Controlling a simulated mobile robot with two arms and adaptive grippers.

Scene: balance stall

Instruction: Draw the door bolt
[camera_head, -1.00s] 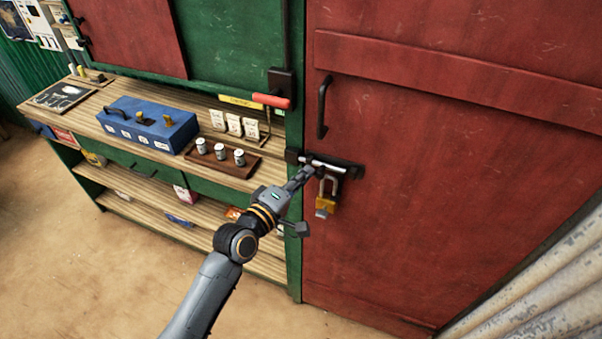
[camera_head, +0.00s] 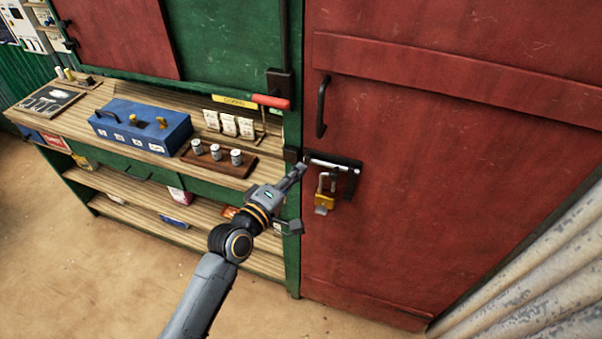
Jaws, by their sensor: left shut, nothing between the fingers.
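The door bolt (camera_head: 332,162) is a pale metal bar on a dark plate at the left edge of the red door (camera_head: 430,190). A dark keeper (camera_head: 292,155) sits on the green post beside it. A brass-coloured padlock (camera_head: 324,199) with a grey shackle hangs just below the bolt. My left gripper (camera_head: 301,168) is shut and empty, with its tips just below and at the left end of the bolt bar. I cannot tell whether the tips touch it, or whether the bar sits in the keeper. My right gripper is not in view.
A black door handle (camera_head: 322,107) is above the bolt. A red-handled lever (camera_head: 271,101) is on the green post. Left of it is a wooden counter (camera_head: 75,119) with a blue box (camera_head: 140,127) and a tray of small tins (camera_head: 217,158). Corrugated metal stands at lower right.

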